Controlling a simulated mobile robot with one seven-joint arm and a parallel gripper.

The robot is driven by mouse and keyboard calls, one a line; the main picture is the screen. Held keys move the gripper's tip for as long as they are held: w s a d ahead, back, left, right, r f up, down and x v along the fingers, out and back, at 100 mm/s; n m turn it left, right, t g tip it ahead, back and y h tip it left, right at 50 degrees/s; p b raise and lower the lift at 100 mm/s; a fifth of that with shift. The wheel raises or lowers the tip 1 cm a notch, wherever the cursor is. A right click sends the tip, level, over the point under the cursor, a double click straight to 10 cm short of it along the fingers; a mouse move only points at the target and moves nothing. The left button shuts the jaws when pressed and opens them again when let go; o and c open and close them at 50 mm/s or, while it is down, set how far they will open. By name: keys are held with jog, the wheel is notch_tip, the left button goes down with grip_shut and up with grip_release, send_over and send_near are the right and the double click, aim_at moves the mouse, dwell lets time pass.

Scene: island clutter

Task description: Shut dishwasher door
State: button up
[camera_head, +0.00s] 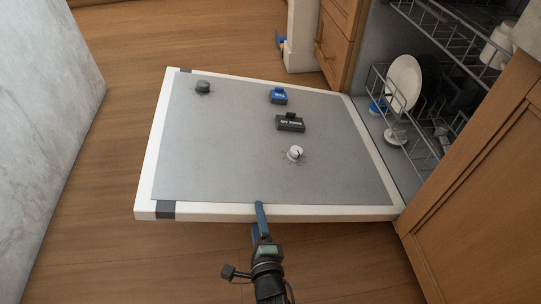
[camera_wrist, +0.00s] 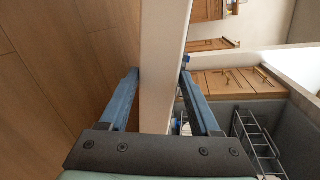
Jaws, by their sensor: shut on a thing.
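The dishwasher door (camera_head: 240,160) is lowered flat or nearly so, its grey panel framed in white facing up. My gripper (camera_head: 261,212) is at the door's near side edge, with one blue finger over the top of the white rim. In the wrist view, my gripper's two blue fingers (camera_wrist: 158,78) stand on either side of the white door edge (camera_wrist: 162,70), shut on it. The dishwasher's open inside (camera_head: 380,90) is at the right, with wire racks in view.
A lower rack (camera_head: 408,128) holds a white plate (camera_head: 403,82) and other dishes. Wooden cabinets stand on both sides of the opening, the near one (camera_head: 480,190) close to the door's corner. A marble-like block (camera_head: 45,110) is at left. Wooden floor lies clear around the door.

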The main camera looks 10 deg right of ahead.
jog(key=shift+d+r, duration=0.1)
jog(key=shift+m, duration=0.6)
jog(key=shift+d+r+p, duration=0.35)
jog(key=shift+r+p, duration=0.3)
jog(key=shift+r, duration=0.25)
jog(key=shift+d+r+p, duration=0.4)
jog(key=shift+r+p, duration=0.25)
jog(key=shift+r, duration=0.3)
jog(key=shift+d+r+p, duration=0.35)
jog(key=shift+r+p, duration=0.3)
jog(key=shift+r, duration=0.25)
jog(key=shift+d+r, duration=0.1)
jog(key=shift+r, duration=0.15)
jog(key=shift+d+r+p, duration=0.2)
jog(key=shift+r+p, duration=0.2)
jog(key=shift+r, duration=0.05)
jog(key=o, duration=1.5)
jog(key=shift+a+f, duration=0.1)
jog(key=shift+c, duration=0.2)
jog(key=shift+y, duration=0.3)
